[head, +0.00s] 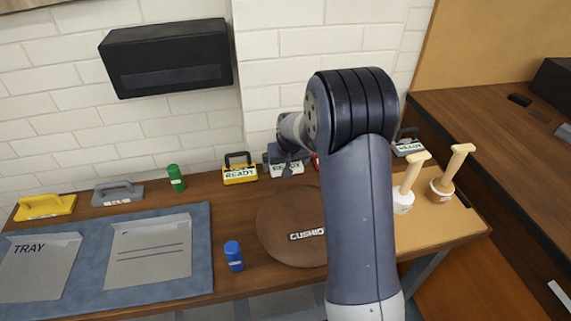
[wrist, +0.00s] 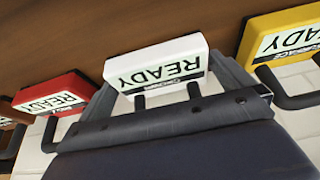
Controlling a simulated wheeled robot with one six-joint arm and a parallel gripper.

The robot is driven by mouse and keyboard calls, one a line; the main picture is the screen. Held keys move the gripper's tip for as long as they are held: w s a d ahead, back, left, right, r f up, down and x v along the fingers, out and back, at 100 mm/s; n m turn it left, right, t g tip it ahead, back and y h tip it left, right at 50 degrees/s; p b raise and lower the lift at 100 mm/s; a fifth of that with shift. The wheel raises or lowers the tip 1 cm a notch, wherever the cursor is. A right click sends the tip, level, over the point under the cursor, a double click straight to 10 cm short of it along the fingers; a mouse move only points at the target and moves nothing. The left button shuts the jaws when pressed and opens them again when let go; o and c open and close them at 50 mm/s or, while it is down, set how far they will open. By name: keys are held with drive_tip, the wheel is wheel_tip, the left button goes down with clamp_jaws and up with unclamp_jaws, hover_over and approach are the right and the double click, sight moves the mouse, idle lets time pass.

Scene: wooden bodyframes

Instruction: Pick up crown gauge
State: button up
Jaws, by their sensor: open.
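A white block gauge with a READY label and a dark handle (wrist: 155,62) fills the middle of the wrist view, upside down there. Its small lower label is too small to read, so I cannot confirm it is the crown gauge. In the head view the white gauge (head: 287,170) stands at the table's back edge by the wall. My gripper (wrist: 162,75) is open, one finger on each side of the white gauge, with the handle running in toward the palm. Contact with the fingers cannot be told. In the head view my gripper (head: 286,154) is over the gauge, partly hiding it.
Similar gauges stand close by: a yellow one (head: 240,174) and a red one (wrist: 50,95), mostly hidden by my arm in the head view. A brown round cushion (head: 275,225), a blue cylinder (head: 234,256) and a green cylinder (head: 176,178) are on the table.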

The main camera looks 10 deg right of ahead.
drive_tip(key=shift+c, duration=0.3)
drive_tip(key=c, duration=0.8)
drive_tip(key=shift+r, duration=0.1)
